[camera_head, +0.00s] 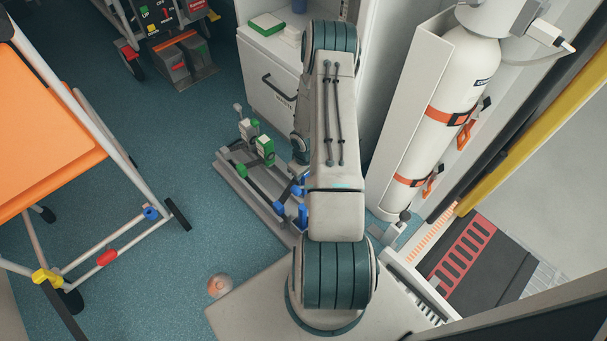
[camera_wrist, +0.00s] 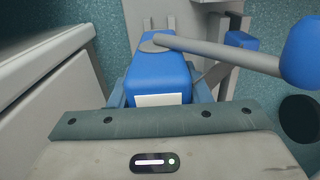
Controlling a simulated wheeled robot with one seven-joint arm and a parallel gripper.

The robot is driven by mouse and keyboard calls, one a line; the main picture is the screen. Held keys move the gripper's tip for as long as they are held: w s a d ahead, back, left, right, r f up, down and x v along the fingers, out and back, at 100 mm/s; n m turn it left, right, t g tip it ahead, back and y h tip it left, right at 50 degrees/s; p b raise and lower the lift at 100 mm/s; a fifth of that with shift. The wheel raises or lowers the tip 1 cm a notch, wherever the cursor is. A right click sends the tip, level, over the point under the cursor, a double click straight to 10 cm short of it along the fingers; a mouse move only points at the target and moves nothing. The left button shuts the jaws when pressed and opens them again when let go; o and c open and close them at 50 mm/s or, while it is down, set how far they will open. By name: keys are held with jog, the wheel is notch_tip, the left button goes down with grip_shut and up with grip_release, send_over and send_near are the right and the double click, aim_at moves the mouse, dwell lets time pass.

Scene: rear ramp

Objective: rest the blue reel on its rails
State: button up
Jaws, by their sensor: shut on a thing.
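The blue reel (camera_wrist: 160,76) fills the middle of the wrist view, a blue block with a white label and a grey crank rod that ends in a blue knob (camera_wrist: 302,52) at the right. My gripper (camera_wrist: 158,97) is shut on the block, one finger on each side. Grey rails (camera_wrist: 172,14) show just beyond it. In the head view the grey railed base (camera_head: 228,171) lies on the floor left of my arm, with blue parts (camera_head: 302,214) near its front end. My arm hides most of the gripper there. Whether the reel touches the rails I cannot tell.
A green and white unit (camera_head: 265,149) sits on the railed base. A white cabinet (camera_head: 272,95) stands behind, a strapped gas cylinder (camera_head: 454,110) to the right. An orange stretcher (camera_head: 45,125) is at left. The floor (camera_head: 175,235) between is mostly clear, with a small round object (camera_head: 219,286).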

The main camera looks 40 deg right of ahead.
jog(key=shift+f+b, duration=1.2)
jog(key=shift+f, duration=0.6)
jog(key=o, duration=1.5)
jog(key=shift+c, duration=0.2)
notch_tip(320, 180, up, 14)
jog(key=p, duration=0.5)
jog(key=shift+w, duration=0.15)
jog(key=shift+f, duration=0.1)
